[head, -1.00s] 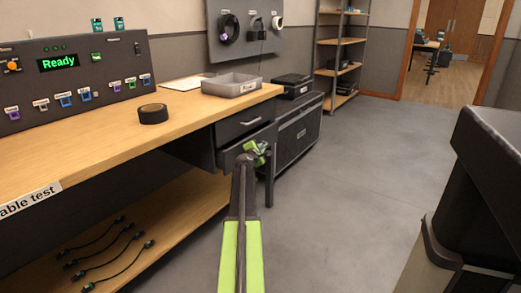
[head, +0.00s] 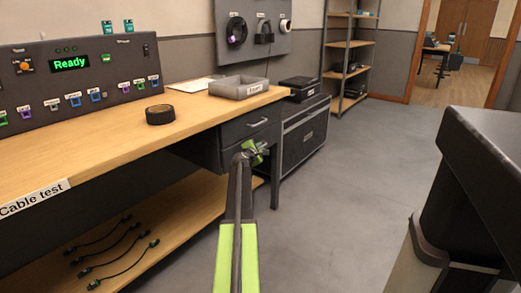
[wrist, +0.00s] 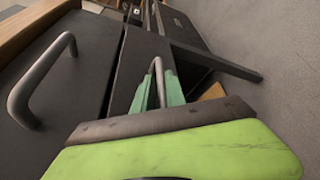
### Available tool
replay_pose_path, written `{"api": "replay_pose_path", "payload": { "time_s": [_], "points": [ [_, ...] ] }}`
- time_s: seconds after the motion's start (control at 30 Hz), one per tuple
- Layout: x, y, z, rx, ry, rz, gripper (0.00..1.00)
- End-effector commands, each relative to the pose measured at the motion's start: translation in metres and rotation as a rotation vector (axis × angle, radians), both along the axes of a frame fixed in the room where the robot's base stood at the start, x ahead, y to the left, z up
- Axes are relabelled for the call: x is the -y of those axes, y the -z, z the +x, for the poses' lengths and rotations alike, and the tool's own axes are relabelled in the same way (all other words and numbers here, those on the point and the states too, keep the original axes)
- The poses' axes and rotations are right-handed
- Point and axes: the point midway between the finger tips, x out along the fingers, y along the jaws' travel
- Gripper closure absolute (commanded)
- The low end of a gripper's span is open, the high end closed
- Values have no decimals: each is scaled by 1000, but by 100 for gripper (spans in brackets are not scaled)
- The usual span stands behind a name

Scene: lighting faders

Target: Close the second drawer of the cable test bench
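The cable test bench (head: 120,130) has a dark drawer unit at its right end. The upper drawer (head: 238,131) is shut. The second drawer (head: 228,158) is below it, partly hidden by my arm. Its front looks about level with the upper one; I cannot tell if a small gap is left. My gripper (head: 254,152) is at its front. In the wrist view, the green fingers (wrist: 158,92) stand on both sides of the second drawer's grey handle (wrist: 159,68) and look closed on it. The upper drawer's handle (wrist: 35,80) is at the left.
A grey tray (head: 238,88) and a black tape roll (head: 160,115) are on the benchtop. A dark cabinet (head: 305,135) stands right of the drawers. Cables (head: 110,250) lie on the lower shelf. The floor (head: 350,190) to the right is clear.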

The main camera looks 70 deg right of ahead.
Motion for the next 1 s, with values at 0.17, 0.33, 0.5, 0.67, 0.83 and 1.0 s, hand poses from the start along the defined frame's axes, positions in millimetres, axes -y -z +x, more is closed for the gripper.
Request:
{"api": "replay_pose_path", "payload": {
  "time_s": [0.17,0.33,0.5,0.67,0.83,1.0],
  "points": [
    [-8,-3,3,1,-8,-3,80],
    [-46,-13,0,1,-7,-2,80],
    [-95,-24,-3,1,-4,-1,80],
    [-135,-33,-3,1,-3,-1,80],
    [-162,-38,-2,2,-2,-1,80],
    [-170,-39,-2,1,0,-1,80]
  ]
}}
